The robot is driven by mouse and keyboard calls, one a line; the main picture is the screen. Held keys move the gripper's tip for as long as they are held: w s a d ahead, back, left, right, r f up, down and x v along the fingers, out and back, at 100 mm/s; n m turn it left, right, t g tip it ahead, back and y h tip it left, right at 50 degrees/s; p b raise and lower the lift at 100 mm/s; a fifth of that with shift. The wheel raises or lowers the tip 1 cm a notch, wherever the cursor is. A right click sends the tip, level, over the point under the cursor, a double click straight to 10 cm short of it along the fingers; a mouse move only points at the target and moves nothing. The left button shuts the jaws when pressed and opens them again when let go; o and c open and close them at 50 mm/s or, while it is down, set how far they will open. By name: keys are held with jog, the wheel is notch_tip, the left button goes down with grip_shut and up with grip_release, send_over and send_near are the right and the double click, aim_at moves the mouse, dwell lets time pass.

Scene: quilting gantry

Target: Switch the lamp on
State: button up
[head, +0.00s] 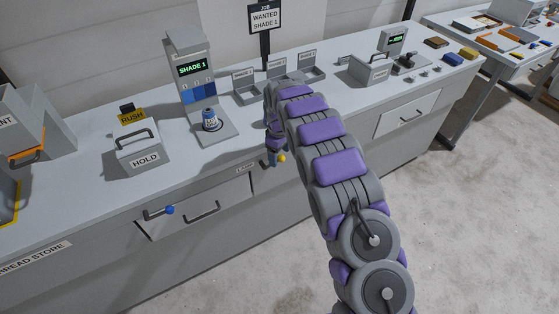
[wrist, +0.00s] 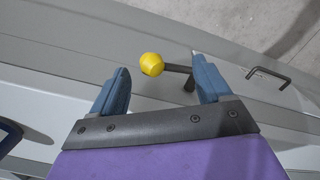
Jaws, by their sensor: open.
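A lever with a yellow ball knob (head: 281,158) sticks out from the bench front. In the wrist view the yellow knob (wrist: 152,64) shows between my fingertips, nearer the left one, with its dark stem running right behind the right finger. My gripper (head: 273,158) is beside the knob; it is open and empty in the wrist view (wrist: 161,64). I cannot tell whether a finger touches the knob. A grey stand (head: 187,55) has a green "SHADE 1" display and a small blue-and-white container (head: 210,121) on its base.
A second lever with a blue knob (head: 170,210) is at the left drawer. The floor (head: 480,210) at right is clear.

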aim_at(280, 158)
jog(key=shift+f+b, duration=0.3)
jog(key=shift+f, duration=1.3)
